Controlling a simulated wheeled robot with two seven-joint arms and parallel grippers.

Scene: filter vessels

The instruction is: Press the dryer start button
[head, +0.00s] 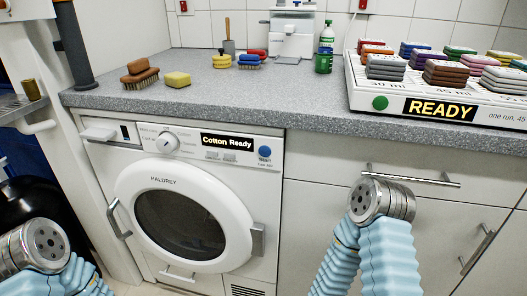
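The white dryer (150,195) stands under the counter with its round door closed. Its display (227,143) reads "Cotton Ready". A round blue button (264,152) with small lettering sits on the panel right of the display; its label is too small to read surely. My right gripper (380,203) is right of the dryer, in front of the drawers and lower than the button. Its light blue ribbed fingers spread apart and hold nothing visible; their tips are cut off below. My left gripper (42,247) is at the bottom left corner, mostly out of frame.
A white unit (355,92) with a green button (380,102) and a "READY" display carries several coloured stacks on the grey counter (300,112). Brushes, sponges and a green bottle (325,50) stand behind. A drawer handle (410,178) juts out near my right gripper.

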